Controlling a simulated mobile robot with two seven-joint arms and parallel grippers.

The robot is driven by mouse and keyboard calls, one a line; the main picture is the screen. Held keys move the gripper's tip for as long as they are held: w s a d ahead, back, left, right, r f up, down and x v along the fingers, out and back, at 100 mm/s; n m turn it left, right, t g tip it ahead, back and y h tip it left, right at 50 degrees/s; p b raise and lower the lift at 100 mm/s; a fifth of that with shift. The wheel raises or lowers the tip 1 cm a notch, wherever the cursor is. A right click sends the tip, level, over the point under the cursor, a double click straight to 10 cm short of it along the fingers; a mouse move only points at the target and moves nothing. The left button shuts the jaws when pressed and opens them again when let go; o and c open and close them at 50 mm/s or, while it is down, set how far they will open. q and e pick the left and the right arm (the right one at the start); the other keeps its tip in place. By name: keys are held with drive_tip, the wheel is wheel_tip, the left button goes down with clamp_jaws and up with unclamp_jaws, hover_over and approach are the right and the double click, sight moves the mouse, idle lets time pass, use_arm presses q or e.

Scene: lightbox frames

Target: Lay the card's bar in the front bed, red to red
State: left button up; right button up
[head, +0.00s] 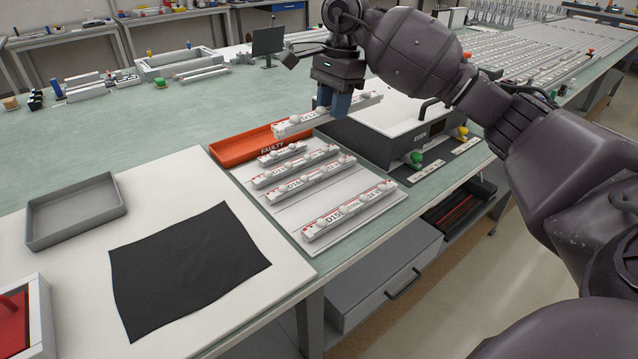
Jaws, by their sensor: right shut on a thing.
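My right gripper (335,103) is shut on a long white light bar (297,122) with lens domes, red marks and a partly covered label starting "D12". The bar is held in the air over the orange tray's right end and the white rack's back edge. Several similar bars lie on the white rack (285,215): a short one (282,154) at the back, two longer ones (296,166) (305,182) in the middle, and one labelled "D15" (347,212) at the front. No card bearing a bar's name is clearly readable, and I cannot tell which place is the front bed. My left gripper is out of view.
An orange "FAULTY" tray (235,150) lies behind the rack. A dark box with a white top (405,108) stands at right, beside green (416,158) and yellow (462,132) knobs. A black cloth (185,265) and an empty grey tray (75,207) lie at left.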

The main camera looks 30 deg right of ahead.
drive_tip(key=b, duration=0.1)
hover_over(328, 195)
drive_tip(key=f, duration=1.4)
drive_tip(key=shift+d+f, duration=0.25)
drive_tip(key=shift+f, duration=0.8)
wheel_tip(328, 195, down, 4)
drive_tip(key=shift+r+b, duration=0.25)
drive_tip(key=shift+b, duration=0.2)
drive_tip(key=shift+r, duration=0.1)
drive_tip(key=shift+f, duration=0.2)
drive_tip(key=o, duration=0.9)
drive_tip(key=shift+o, duration=0.4)
